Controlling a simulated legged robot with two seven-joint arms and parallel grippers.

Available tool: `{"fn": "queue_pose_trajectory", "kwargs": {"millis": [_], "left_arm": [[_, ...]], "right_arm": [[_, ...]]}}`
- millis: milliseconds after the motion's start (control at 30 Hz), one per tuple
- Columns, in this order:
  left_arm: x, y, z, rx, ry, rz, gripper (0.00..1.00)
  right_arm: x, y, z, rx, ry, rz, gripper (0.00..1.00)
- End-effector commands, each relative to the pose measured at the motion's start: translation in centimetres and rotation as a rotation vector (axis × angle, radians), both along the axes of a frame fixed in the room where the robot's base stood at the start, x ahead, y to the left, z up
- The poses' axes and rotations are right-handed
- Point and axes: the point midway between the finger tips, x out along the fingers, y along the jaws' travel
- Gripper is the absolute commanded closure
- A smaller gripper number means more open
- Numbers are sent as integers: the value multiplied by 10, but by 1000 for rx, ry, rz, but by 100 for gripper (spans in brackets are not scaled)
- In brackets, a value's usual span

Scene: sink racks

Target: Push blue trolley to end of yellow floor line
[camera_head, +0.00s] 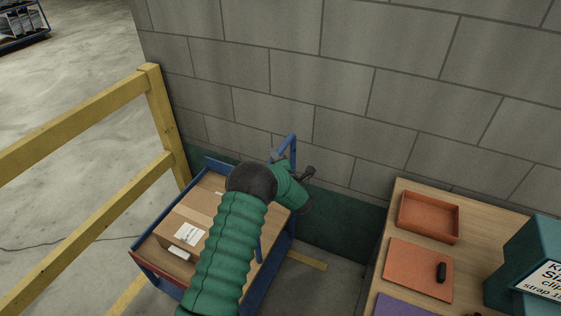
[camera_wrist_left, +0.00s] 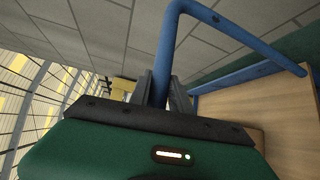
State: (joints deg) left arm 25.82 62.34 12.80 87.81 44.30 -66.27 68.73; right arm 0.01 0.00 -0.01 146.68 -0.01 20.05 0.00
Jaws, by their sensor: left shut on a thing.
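The blue trolley (camera_head: 277,253) stands below me in the head view, between a yellow railing and the block wall. Cardboard boxes (camera_head: 212,205) with white labels lie on its deck. Its blue handle (camera_head: 292,145) rises at the far side. My left gripper (camera_head: 292,170) is at this handle, and my green arm hides part of the trolley. In the left wrist view the gripper (camera_wrist_left: 160,92) is shut around the upright blue handle tube (camera_wrist_left: 166,45). Short pieces of a yellow floor line (camera_head: 307,260) show on both sides of the trolley. My right gripper is not in view.
The yellow railing (camera_head: 158,110) runs along the left, close to the trolley. The grey block wall (camera_head: 300,60) is behind. A wooden table (camera_head: 380,260) at the right bears an orange tray (camera_head: 428,217), an orange mat (camera_head: 418,262) and a teal box (camera_head: 525,265).

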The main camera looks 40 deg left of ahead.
Motion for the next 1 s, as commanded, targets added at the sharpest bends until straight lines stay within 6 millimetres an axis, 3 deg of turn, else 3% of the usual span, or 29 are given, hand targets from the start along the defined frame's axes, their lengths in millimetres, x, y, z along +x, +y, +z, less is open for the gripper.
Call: {"fn": "queue_pose_trajectory", "kwargs": {"millis": [333, 367, 533, 867, 1000], "left_arm": [[-4, 5, -3, 0, 7, 8, 100], [-4, 5, -3, 0, 7, 8, 75], [-3, 4, -2, 1, 5, 6, 55], [-3, 0, 1, 3, 2, 3, 55], [-13, -19, 4, 4, 3, 0, 55]], "right_arm": [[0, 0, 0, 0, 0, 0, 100], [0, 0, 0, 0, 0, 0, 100], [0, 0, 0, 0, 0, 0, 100], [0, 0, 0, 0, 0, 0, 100], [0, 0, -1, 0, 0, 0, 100]]}}
